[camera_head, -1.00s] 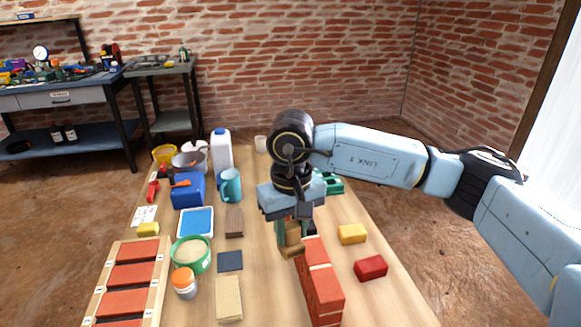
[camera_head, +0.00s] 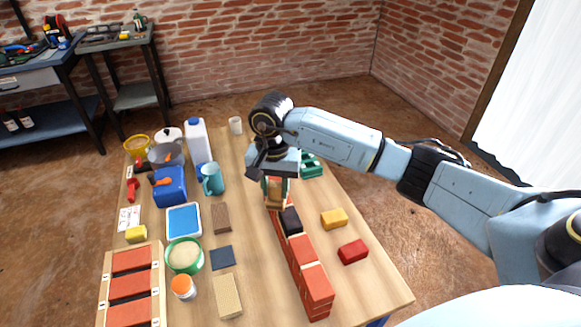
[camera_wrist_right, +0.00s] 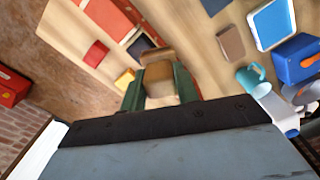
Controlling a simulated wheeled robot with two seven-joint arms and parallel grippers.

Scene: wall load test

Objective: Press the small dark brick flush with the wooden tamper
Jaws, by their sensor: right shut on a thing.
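The small dark brick (camera_head: 291,221) sits in the top of the red brick wall (camera_head: 315,280), toward its far end. It seems to stand a little above its neighbours, but I cannot tell how much. My right gripper (camera_head: 275,188) is shut on the wooden tamper (camera_head: 273,200), just beyond the dark brick. The right wrist view shows the tamper (camera_wrist_right: 160,78) between the green fingers, with the dark brick (camera_wrist_right: 140,46) close by. I cannot tell whether the tamper touches the wall. My left gripper is not in view.
Yellow (camera_head: 334,218) and red (camera_head: 352,251) blocks lie right of the wall. Left of it are a dark tile (camera_head: 222,257), a brown block (camera_head: 221,218), a green bowl (camera_head: 185,270) and a teal mug (camera_head: 212,184). A green object (camera_head: 311,168) stands behind the gripper.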

